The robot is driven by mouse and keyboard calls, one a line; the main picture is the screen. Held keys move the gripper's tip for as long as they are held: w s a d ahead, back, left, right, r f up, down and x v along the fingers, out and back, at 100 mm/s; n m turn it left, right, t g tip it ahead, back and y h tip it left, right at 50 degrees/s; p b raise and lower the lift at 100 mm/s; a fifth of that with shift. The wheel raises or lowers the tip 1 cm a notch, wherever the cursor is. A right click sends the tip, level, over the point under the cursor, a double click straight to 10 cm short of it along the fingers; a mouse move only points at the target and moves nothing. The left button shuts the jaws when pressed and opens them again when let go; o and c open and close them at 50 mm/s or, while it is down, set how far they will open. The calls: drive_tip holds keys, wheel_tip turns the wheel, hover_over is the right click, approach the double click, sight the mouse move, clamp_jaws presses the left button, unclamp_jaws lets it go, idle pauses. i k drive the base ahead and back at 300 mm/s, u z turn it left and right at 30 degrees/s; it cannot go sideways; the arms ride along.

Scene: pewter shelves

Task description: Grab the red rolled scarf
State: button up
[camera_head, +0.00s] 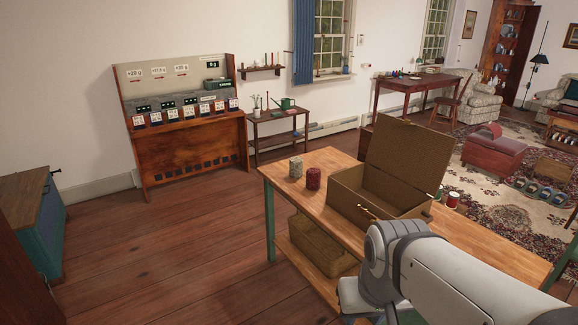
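A dark red upright roll (313,178), which looks like the red rolled scarf, stands on the wooden table (335,161) near its back left corner. A speckled grey roll (296,168) stands just left of it, close beside it. Nothing covers the red roll in this view. My pale grey arm fills the lower right in front of the table. My gripper is not in view, so its state does not show.
An open brown box (350,201) with its lid raised stands right of the rolls. A basket (318,246) sits on the lower shelf. Wooden floor (185,250) left of the table is clear.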

sight(313, 175)
drive_tip(key=z, duration=0.35)
drive_tip(key=k, duration=0.3)
drive_tip(key=u, duration=1.05)
drive_tip(key=i, duration=1.6)
drive_tip(key=z, duration=0.5)
drive_tip(key=i, duration=1.1)
drive_tip(key=z, duration=0.95)
drive_tip(key=k, duration=0.85)
drive_tip(key=z, duration=0.15)
drive_tip(key=i, duration=0.65)
drive_tip(key=u, duration=0.05)
